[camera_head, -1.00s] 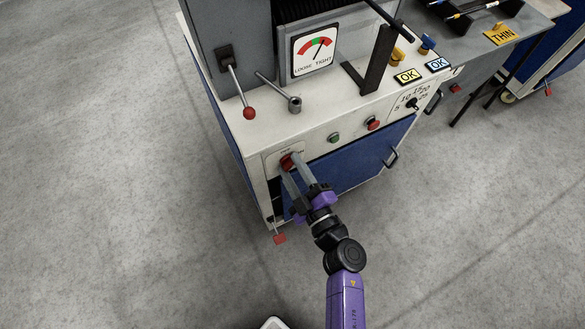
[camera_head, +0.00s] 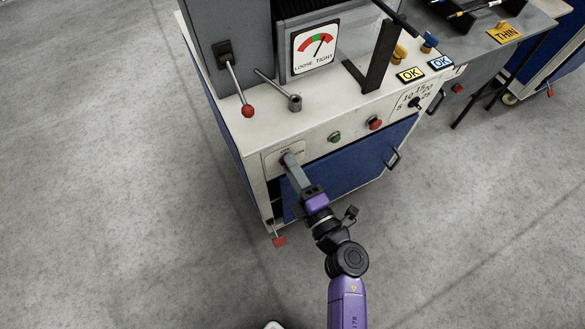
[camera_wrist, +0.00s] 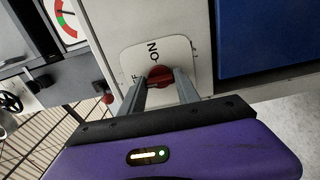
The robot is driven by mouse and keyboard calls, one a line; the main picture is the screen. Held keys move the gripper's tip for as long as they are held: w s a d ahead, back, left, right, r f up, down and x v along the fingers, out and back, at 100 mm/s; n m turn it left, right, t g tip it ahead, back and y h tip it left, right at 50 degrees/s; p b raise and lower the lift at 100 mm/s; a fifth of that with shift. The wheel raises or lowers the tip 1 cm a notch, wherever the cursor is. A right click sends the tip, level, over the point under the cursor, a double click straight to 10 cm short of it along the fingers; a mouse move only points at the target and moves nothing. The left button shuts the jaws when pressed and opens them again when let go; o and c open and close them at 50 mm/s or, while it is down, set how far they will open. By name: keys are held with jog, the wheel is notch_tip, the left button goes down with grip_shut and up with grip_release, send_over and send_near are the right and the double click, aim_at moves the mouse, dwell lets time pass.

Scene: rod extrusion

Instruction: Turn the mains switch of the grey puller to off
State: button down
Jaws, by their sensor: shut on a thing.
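The red mains switch (camera_wrist: 160,75) sits on a pale plate (camera_wrist: 128,62) on the machine's cream front panel. ON is lettered on the plate, and OFF is partly hidden by a finger. My gripper (camera_wrist: 159,81) is shut on the switch, one finger on each side. In the head view my gripper (camera_head: 289,160) reaches the plate from the front, its fingers seen edge-on, one in front of the other. Only a sliver of red shows there, and I cannot tell which mark the switch points to.
A green button (camera_head: 334,137) and a red button (camera_head: 375,123) are right of the switch. A red-knobbed lever (camera_head: 247,110) and a loose-tight gauge (camera_head: 314,47) are above. A blue door (camera_head: 340,168) lies below. Grey floor is open at the left.

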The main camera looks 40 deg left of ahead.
jog(key=shift+f, duration=0.1)
dwell(0.3)
jog(key=c, duration=0.9)
grip_release()
jog(key=shift+p+v, duration=0.3)
jog(key=shift+v, duration=3.65)
